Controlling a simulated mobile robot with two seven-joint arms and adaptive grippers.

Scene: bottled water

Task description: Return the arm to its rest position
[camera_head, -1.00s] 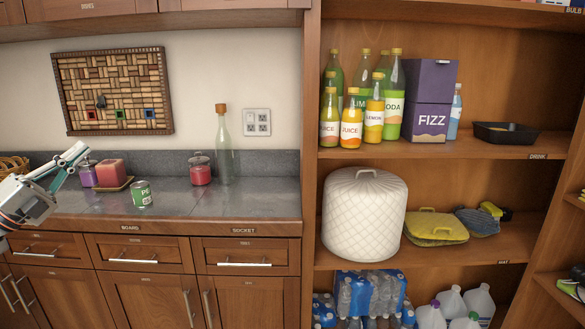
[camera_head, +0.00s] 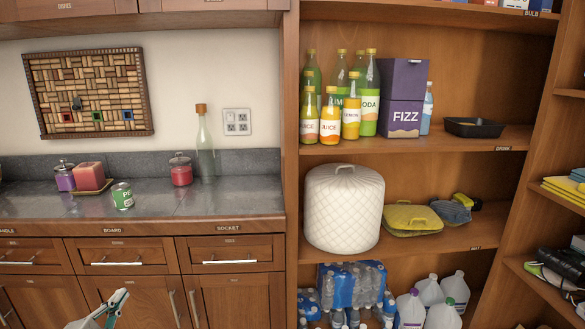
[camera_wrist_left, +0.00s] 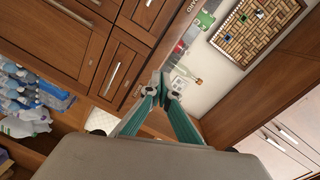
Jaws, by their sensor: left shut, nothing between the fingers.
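My left gripper (camera_head: 118,298) shows at the bottom left of the head view, low in front of the wooden cabinet doors. Only its teal and grey fingers are in frame; the rest of that arm is cut off. In the left wrist view its fingertips (camera_wrist_left: 160,82) meet, shut with nothing between them. The blue-wrapped water bottles (camera_head: 352,284) stand on the lower shelf, well to the right of the gripper. They also show at the left of the left wrist view (camera_wrist_left: 30,88). My right gripper is in neither view.
The shelf unit on the right holds drinks and a white quilted cover (camera_head: 343,210). Drawer handles (camera_head: 116,264) stick out near the gripper.

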